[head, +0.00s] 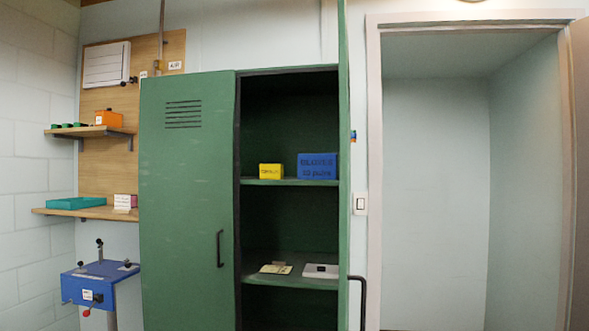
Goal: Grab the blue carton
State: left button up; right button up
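The blue carton (317,167) has dark lettering on its front and stands on the upper shelf (270,182) inside a green metal cabinet, at the right side of the opening. A smaller yellow box (270,171) stands to its left on the same shelf, with a gap between them. Neither of my grippers shows in the head view.
The cabinet's left door (187,205) is shut and its right door (343,120) stands open, edge-on. A lower shelf (300,282) holds a white flat item (321,271) and papers. A blue stand (100,282) is at left; a doorway (440,200) is at right.

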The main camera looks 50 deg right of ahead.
aim_at(310, 167)
jog(key=z, duration=0.65)
jog(key=i, duration=0.95)
jog(key=z, duration=1.25)
jog(key=i, duration=0.25)
jog(key=z, duration=0.25)
